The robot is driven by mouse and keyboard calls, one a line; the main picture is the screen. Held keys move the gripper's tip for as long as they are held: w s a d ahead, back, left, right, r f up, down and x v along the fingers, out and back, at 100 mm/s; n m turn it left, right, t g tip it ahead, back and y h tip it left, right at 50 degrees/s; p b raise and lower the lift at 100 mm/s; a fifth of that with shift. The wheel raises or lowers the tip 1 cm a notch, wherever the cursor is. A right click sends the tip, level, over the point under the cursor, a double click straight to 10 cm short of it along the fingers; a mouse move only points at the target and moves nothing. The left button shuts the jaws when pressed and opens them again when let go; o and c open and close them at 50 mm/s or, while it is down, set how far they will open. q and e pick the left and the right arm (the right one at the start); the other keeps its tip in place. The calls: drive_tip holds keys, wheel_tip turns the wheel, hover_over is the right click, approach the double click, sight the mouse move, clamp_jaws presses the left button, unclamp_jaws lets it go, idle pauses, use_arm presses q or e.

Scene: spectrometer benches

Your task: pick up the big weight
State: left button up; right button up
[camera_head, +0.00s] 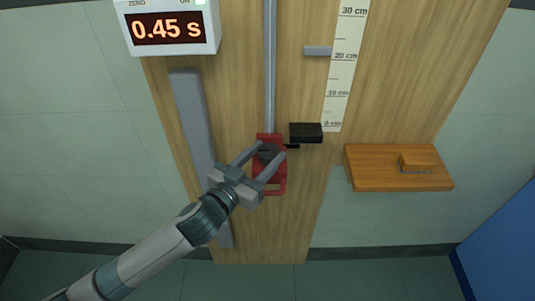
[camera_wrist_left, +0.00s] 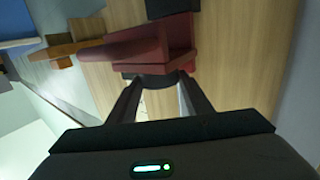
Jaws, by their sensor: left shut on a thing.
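A dark round weight (camera_head: 268,151), which I take to be the big weight, sits at the red carriage (camera_head: 270,187) at the foot of a vertical metal rail. My left gripper (camera_head: 269,155) has a finger on either side of it and is shut on it. In the left wrist view the dark weight (camera_wrist_left: 158,81) shows between the fingertips (camera_wrist_left: 160,88), right against the red carriage (camera_wrist_left: 150,45). I cannot tell whether it still rests on the carriage. My right gripper is in neither view.
A wooden shelf (camera_head: 370,180) with a small wooden piece (camera_head: 418,159) juts out at right. A grey bar (camera_head: 192,115) runs down the board at left. A timer (camera_head: 167,30) reads 0.45 s.

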sight(268, 157)
use_arm(q)
drive_tip(key=shift+r, duration=0.15)
